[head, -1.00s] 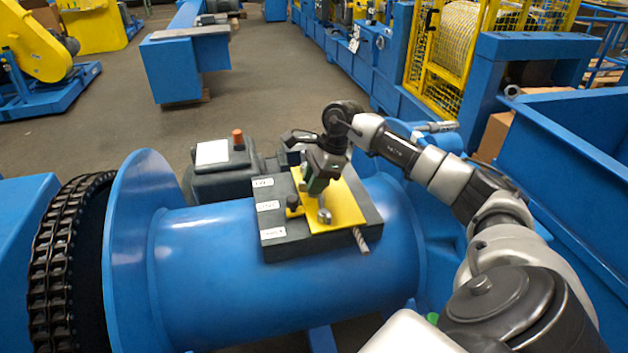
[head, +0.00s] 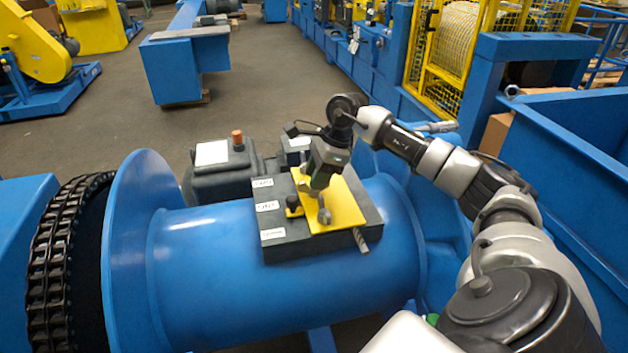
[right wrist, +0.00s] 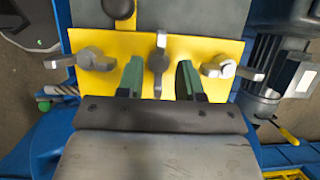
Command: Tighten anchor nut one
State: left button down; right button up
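A yellow plate (head: 345,205) lies on a dark block on top of the blue drum. In the right wrist view the plate (right wrist: 200,45) carries three metal nuts with arms: a left one (right wrist: 95,60), a middle one (right wrist: 159,62) and a right one (right wrist: 224,67). My right gripper (right wrist: 159,78) is open, and its two green fingers stand on either side of the middle nut with gaps to it. In the head view my right gripper (head: 318,190) is above the plate, and one nut (head: 325,217) shows in front of it. Which nut is number one cannot be told.
A large black chain (head: 60,250) wraps the wheel at left. A blue bin (head: 580,180) stands at right.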

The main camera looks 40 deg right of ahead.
jog(key=v, duration=0.9)
jog(key=shift+a+f, duration=0.1)
